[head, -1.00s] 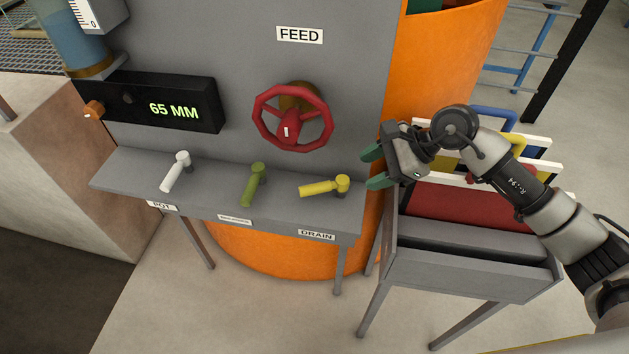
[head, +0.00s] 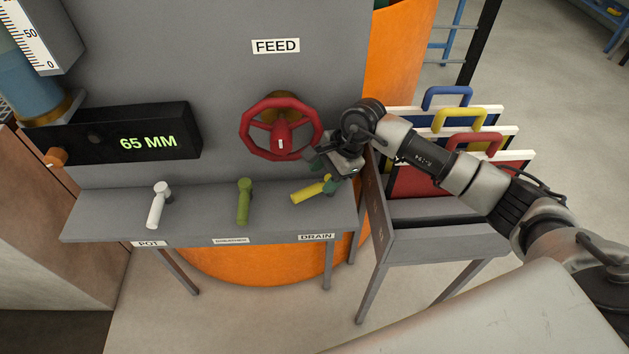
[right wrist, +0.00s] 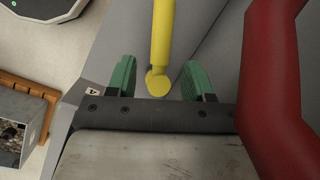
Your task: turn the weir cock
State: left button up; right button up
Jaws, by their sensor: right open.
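Three cocks stand on the grey shelf (head: 200,215): a white one (head: 157,205) above the POT label, a green one (head: 243,202) above a label too small to read, and a yellow one (head: 308,192) above DRAIN. I can read no label saying weir. My right gripper (head: 322,172) is at the yellow cock, partly hiding its right end. In the right wrist view the open green fingers (right wrist: 158,76) stand either side of the yellow handle's rounded end (right wrist: 158,45); I see no contact. My left gripper is out of view.
The red FEED wheel (head: 281,139) is just above my right gripper and close on the right in the wrist view (right wrist: 268,80). A black display (head: 130,140) reads 65 MM. A grey rack (head: 440,243) with handled panels stands to the right.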

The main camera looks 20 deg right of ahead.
aim_at(314, 187)
jog(key=x, duration=0.3)
jog(key=shift+a+f+p, duration=0.25)
jog(key=shift+a+p, duration=0.15)
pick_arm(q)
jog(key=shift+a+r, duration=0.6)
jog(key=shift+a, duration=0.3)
pick_arm(e)
jog(key=shift+w+f, duration=0.1)
jog(key=shift+f, duration=0.3)
jog(key=shift+c, duration=0.3)
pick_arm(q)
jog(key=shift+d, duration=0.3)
pick_arm(e)
grip_shut()
